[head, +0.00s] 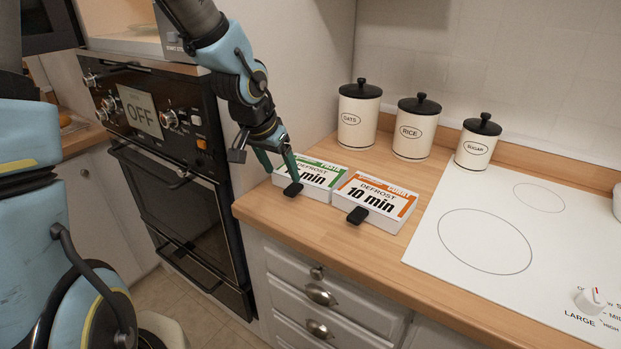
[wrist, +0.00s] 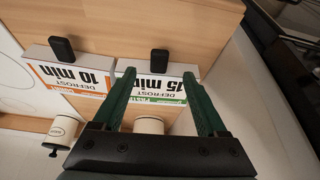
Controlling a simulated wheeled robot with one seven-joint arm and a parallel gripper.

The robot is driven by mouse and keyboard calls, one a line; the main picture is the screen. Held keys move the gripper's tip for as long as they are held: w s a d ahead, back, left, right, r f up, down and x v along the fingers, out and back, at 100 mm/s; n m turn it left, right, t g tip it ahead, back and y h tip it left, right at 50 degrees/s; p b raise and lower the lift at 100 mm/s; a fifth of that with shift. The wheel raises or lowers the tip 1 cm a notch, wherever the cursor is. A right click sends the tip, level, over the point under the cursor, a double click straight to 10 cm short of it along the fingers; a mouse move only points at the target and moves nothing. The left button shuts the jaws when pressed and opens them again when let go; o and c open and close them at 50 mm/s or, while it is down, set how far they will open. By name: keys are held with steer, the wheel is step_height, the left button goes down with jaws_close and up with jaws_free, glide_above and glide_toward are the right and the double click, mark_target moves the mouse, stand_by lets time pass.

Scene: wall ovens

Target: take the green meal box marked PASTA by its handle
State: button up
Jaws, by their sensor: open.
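The green-labelled meal box (head: 318,168) lies flat on the wooden counter, marked DEFROST 15 min; its small PASTA mark is partly hidden. Its black handle (head: 293,189) sticks out at its front edge. In the wrist view the box (wrist: 152,84) lies between and beyond my fingers, and its handle (wrist: 159,60) appears just past the fingertips, between their lines. My gripper (head: 282,174) is open and empty, over the left part of the box and close to the handle. Both fingers also show in the wrist view (wrist: 157,75). I cannot tell whether they touch the box.
An orange-labelled DEFROST 10 min box (head: 374,202) with its own black handle (head: 357,215) lies right beside the green one. Canisters marked OATS (head: 358,120), RICE (head: 412,135) and SUGAR (head: 476,148) stand behind. A white hob (head: 480,240) is right; a wall oven (head: 170,170) is left.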

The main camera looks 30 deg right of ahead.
mark_target(289, 191)
steer(key=x, duration=0.3)
steer(key=shift+f, duration=0.25)
steer(key=shift+s+x, duration=0.2)
steer(key=shift+x, duration=2.4)
steer(key=shift+a+f, duration=0.1)
jaws_close()
